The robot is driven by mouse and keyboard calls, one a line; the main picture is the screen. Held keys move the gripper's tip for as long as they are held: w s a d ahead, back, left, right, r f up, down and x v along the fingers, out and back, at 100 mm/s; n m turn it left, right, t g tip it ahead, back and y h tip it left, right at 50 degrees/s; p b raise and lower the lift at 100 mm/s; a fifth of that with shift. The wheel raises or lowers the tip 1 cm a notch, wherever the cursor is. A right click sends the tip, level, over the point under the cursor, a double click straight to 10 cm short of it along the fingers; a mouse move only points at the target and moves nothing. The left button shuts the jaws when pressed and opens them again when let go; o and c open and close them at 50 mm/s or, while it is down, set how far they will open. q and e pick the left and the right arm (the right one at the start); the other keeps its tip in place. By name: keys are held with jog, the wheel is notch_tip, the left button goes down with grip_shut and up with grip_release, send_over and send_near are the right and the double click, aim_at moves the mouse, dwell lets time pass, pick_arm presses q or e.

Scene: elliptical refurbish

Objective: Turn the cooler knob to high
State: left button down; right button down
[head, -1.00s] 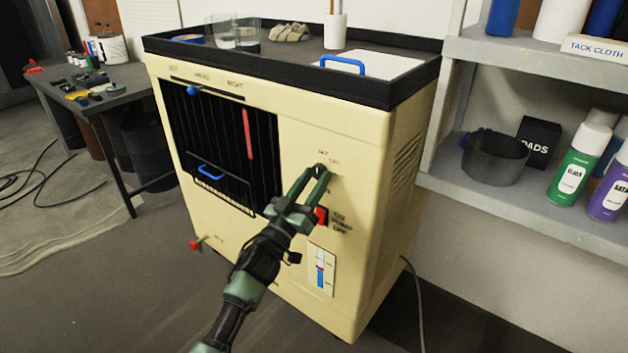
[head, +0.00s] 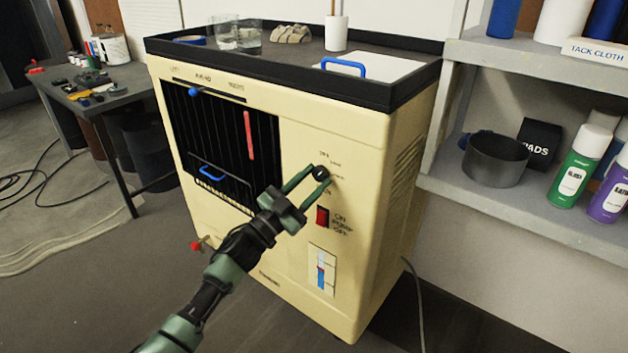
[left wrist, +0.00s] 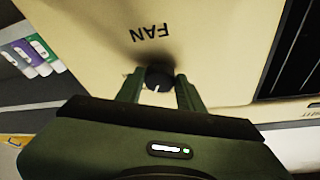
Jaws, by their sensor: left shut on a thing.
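The cooler (head: 290,110) is a cream cabinet with a dark front grille. Its black round fan knob (head: 320,171) is on the upper right of the front panel, with small labels around it. My left gripper (head: 318,176) is shut on the knob, one finger on each side. In the left wrist view the knob (left wrist: 158,78) sits between the fingertips (left wrist: 160,88), with a white pointer line on its face and the word FAN beyond it. The labels are too small to tell which setting it points at. My right gripper is not in view.
Below the knob are a red pump switch (head: 322,216) and a water level gauge (head: 321,270). The cooler's top tray holds glasses (head: 224,38) and a blue-handled lid (head: 372,68). A shelf (head: 520,205) with spray cans stands at right, a workbench (head: 105,90) at left.

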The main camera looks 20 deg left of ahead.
pick_arm(q)
jog(key=shift+a+m+g+h, duration=0.1)
jog(key=shift+m+g+h, duration=0.2)
jog(key=shift+m, duration=0.5)
jog(key=shift+r+m, duration=0.1)
jog(key=shift+m, duration=0.5)
jog(key=m+g+p, duration=0.1)
jog(key=m, duration=0.2)
jog(key=m+g+h+p, duration=0.1)
jog(key=m+g, duration=0.1)
jog(key=m, duration=0.1)
jog(key=m+g+p, duration=0.1)
jog(key=m+p, duration=0.1)
jog(key=m, duration=0.2)
jog(key=shift+w+a+r+g, duration=0.1)
jog(key=shift+a+r+g, duration=0.1)
jog(key=shift+r+g, duration=0.1)
jog(key=shift+f+m, duration=0.1)
jog(key=shift+m, duration=0.5)
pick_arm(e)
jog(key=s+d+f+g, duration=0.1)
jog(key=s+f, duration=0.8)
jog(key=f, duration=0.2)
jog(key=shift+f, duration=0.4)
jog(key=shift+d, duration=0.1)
pick_arm(q)
jog(key=c, duration=0.9)
grip_release()
